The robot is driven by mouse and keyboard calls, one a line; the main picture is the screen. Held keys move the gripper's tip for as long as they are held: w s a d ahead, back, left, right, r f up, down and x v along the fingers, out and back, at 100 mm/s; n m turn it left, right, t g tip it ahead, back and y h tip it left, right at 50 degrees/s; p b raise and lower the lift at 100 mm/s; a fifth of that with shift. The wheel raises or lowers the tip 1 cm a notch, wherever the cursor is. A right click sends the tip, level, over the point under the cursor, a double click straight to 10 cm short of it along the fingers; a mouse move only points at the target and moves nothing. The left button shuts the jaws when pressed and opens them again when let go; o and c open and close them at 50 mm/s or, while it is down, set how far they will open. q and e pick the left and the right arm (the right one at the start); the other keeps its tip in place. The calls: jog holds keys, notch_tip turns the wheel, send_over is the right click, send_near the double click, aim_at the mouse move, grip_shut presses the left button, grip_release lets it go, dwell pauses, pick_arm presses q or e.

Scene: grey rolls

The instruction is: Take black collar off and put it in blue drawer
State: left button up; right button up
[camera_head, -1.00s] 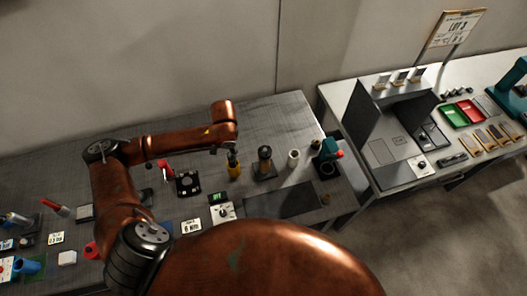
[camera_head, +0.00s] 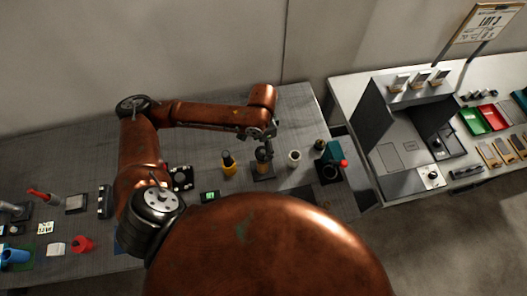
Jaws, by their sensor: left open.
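A small post on a dark square base (camera_head: 263,172) stands on the grey table. A dark piece sits around its upper part; it may be the black collar, but it is too small to be sure. My left gripper (camera_head: 263,136) is open, just above and partly in front of the post's top. I cannot tell whether it touches the post. No blue drawer can be made out; my arm and large copper body part hide much of the near table. My right gripper is not in view.
A yellow bottle with a black top (camera_head: 229,165) stands left of the post. A white cylinder (camera_head: 294,158) and a teal device with a red knob (camera_head: 332,155) stand to the right. A white bench (camera_head: 345,90) with grey panels and coloured trays lies further right.

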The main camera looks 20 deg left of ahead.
aim_at(263, 151)
pick_arm(q)
jog(key=f, duration=0.3)
jog(key=shift+w+a, duration=0.15)
jog(key=shift+a, duration=0.05)
jog(key=shift+f, duration=0.9)
jog(key=c, duration=0.8)
jog(key=shift+w, duration=0.1)
jog(key=c, duration=0.7)
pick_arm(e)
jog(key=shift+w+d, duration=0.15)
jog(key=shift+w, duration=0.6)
pick_arm(q)
jog(key=shift+r, duration=0.1)
jog(key=shift+c, duration=0.2)
